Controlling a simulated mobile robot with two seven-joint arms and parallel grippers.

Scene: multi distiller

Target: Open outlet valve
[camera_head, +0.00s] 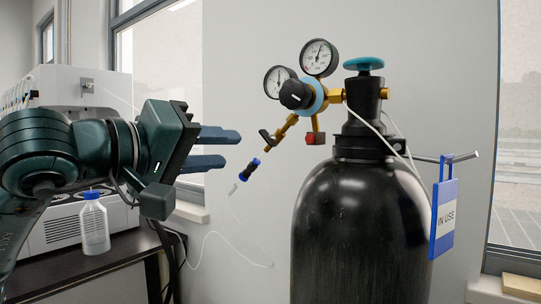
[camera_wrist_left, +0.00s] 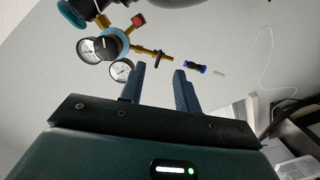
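A black gas cylinder (camera_head: 362,232) stands right of centre in the head view, with a teal handwheel (camera_head: 363,64) on top. Its brass regulator has two gauges, a black knob (camera_head: 296,94) and a red block (camera_head: 315,138). A brass outlet branch slants down-left to a small dark outlet valve (camera_head: 267,138); the branch also shows in the left wrist view (camera_wrist_left: 150,51). My left gripper (camera_head: 232,148) is open and empty, its blue fingers pointing right, just left of the valve in the picture. In the left wrist view the fingers (camera_wrist_left: 158,84) are clearly apart. My right gripper is not in view.
A blue-and-black hose connector (camera_head: 249,170) shows below the outlet, with a thin white tube. A blue "IN USE" sign (camera_head: 444,216) hangs right of the cylinder. A blue-capped bottle (camera_head: 94,225) stands on the dark bench at left, by a white machine (camera_head: 60,228).

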